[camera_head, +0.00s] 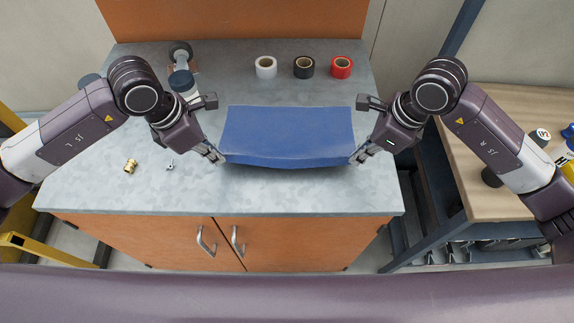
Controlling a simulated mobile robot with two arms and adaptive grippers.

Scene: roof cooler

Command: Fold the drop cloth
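The blue drop cloth (288,132) is in the middle of the grey worktop. Its near edge is raised and sags a little between my grippers, with a shadow on the worktop below it. My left gripper (219,157) is at the near left corner and looks shut on it. My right gripper (356,157) is at the near right corner and looks shut on it too. The far edge of the cloth lies toward the tape rolls. The underside of the cloth is hidden.
White (265,67), black (303,67) and red (341,67) tape rolls stand behind the cloth. A brass fitting (130,166) and a small metal piece (170,165) lie left. The worktop's front strip (285,193) is clear.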

